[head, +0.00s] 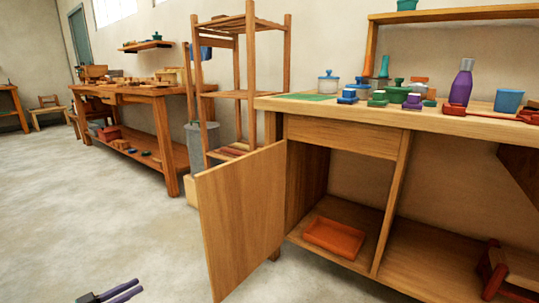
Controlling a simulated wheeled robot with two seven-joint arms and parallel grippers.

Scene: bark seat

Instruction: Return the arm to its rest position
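My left gripper (125,290) shows at the bottom left edge of the head view, low above the bare floor. Its two dark fingers point right and lie parallel with a narrow gap between them. Nothing shows between them. The rest of the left arm is out of the picture. My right gripper is not in view.
A wooden cabinet door (243,215) stands open to the right of my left gripper. An orange tray (334,238) lies inside the cabinet. The worktop (470,123) holds jars, a purple bottle (461,82) and a blue cup (508,101). The floor (90,220) at left is clear.

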